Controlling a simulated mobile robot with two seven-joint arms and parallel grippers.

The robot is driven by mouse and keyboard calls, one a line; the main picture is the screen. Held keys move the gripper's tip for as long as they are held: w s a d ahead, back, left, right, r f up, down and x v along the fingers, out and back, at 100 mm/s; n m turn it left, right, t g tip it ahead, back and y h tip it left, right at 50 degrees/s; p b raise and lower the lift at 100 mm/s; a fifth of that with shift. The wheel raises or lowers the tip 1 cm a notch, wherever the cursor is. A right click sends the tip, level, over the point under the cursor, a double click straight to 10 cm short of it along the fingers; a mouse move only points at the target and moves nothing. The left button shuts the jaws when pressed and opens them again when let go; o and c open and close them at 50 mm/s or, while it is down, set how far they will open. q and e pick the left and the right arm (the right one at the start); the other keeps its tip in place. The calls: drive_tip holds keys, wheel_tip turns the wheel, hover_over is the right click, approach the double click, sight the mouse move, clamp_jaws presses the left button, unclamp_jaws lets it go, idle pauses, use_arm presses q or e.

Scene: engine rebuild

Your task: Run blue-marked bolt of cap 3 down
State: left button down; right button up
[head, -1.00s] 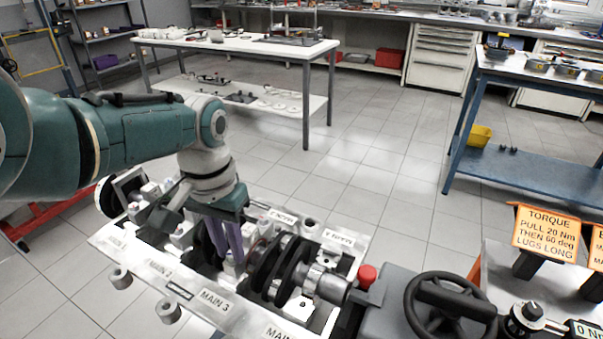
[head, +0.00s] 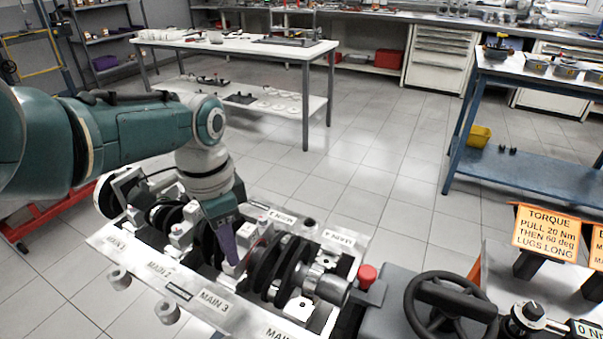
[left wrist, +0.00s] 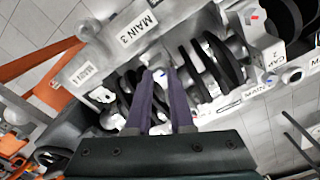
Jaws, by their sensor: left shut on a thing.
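My left gripper (head: 234,264) reaches down into the engine block (head: 214,302) beside the MAIN 3 label. Its purple fingers appear nearly edge-on in the head view. In the left wrist view the left gripper (left wrist: 157,72) has its two fingers converging at the tips by the MAIN 3 label. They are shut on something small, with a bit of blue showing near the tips. This fits the blue-marked bolt of cap 3, mostly hidden by the fingers. Cap 3 itself cannot be made out clearly. Cap 2 (left wrist: 272,78) lies to the right. My right gripper is not in view.
Dark crankshaft webs (head: 266,262) stand close beside the fingers. Grey cylindrical pieces (head: 119,278) sit along the block's near edge. A red knob (head: 367,274) and a black handwheel (head: 440,306) are at the right. An orange torque sign (head: 546,232) stands farther right.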

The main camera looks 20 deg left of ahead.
use_arm(q)
drive_tip(key=shift+w+d+r, duration=0.1)
drive_tip(key=shift+r, duration=0.05)
idle(0.3)
drive_tip(key=c, duration=0.8)
unclamp_jaws()
drive_tip(key=r+p, duration=0.3)
drive_tip(key=r, duration=0.2)
drive_tip(key=r+p, duration=0.3)
drive_tip(key=r, duration=0.1)
drive_tip(key=shift+s+r, duration=0.2)
drive_tip(key=shift+r, duration=0.15)
